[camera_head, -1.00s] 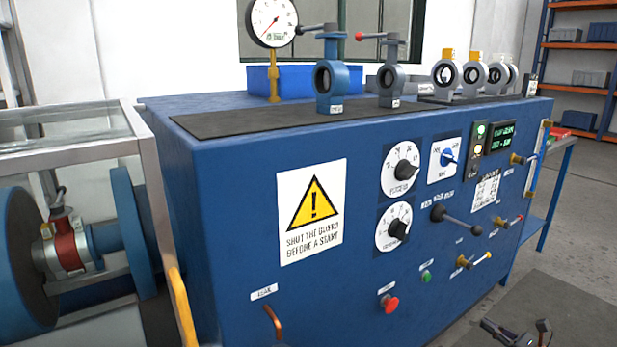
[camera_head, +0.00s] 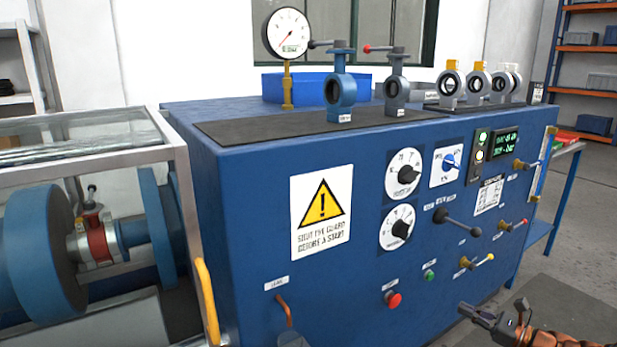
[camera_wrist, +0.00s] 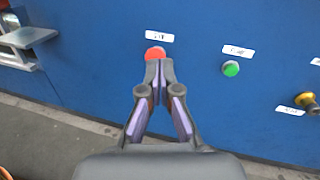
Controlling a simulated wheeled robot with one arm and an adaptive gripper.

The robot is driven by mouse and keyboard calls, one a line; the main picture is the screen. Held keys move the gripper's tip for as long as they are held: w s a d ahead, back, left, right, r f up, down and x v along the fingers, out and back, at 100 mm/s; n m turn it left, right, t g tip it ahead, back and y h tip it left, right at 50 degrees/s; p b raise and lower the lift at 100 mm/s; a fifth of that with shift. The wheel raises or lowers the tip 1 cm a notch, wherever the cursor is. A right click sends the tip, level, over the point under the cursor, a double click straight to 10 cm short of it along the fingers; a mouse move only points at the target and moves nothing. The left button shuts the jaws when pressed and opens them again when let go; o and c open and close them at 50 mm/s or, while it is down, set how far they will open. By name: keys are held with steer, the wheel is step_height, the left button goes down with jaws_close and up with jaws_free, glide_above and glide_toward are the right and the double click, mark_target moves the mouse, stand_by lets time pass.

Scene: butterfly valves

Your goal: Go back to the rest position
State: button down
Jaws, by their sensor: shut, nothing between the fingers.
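My gripper (camera_head: 492,318) is at the bottom right of the head view, in front of the blue test bench (camera_head: 270,230). In the wrist view my gripper (camera_wrist: 158,66) is shut, its fingertips together with nothing between them. Behind the fingertips the red button (camera_wrist: 155,52) shows on the bench front, partly covered. I cannot tell the distance to it. The green button (camera_wrist: 230,69) is to its right. In the head view the red button (camera_head: 393,299) is left of my gripper and clear of it.
A guarded flange rig with a yellow handle (camera_head: 207,300) stands at the left. Levers, including the black one (camera_head: 457,222), and brass valves stick out of the bench front. A copper handle (camera_head: 284,310) is low on the front. Grey floor lies at the right.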

steer(key=a+r+n+g+y+p, duration=0.3)
steer(key=a+r+n+g+p, duration=0.35)
steer(key=a+r, duration=0.95)
steer(key=s+a+r+n+g+h+p, duration=0.1)
steer(key=s+a+r+n+g+p, duration=0.1)
steer(key=s+a+r+n, duration=0.3)
steer(key=s+a+r+n+g+p, duration=0.1)
steer(key=s+a+g, duration=0.2)
steer(key=a, duration=0.4)
steer(key=s+a+r+n+g+h+p, duration=0.1)
steer(key=s+a+r+n+g+p, duration=0.1)
steer(key=s+a+r+n, duration=0.3)
steer(key=s+a+r+n+g+h+p, duration=0.2)
steer(key=s+h+p, duration=0.15)
steer(key=s, duration=0.35)
steer(key=s+a+r+n+g+h+p, duration=0.1)
steer(key=s+a+r+n+h+p, duration=0.2)
steer(key=s, duration=0.5)
steer(key=s+d+r+n+h+p, duration=0.4)
steer(key=s+d+h+p, duration=0.2)
steer(key=s, duration=0.5)
steer(key=d+t+p, duration=0.1)
steer(key=d+p, duration=0.1)
steer(key=d, duration=0.1)
steer(key=shift+s, duration=0.15)
steer(key=shift+r, duration=0.1)
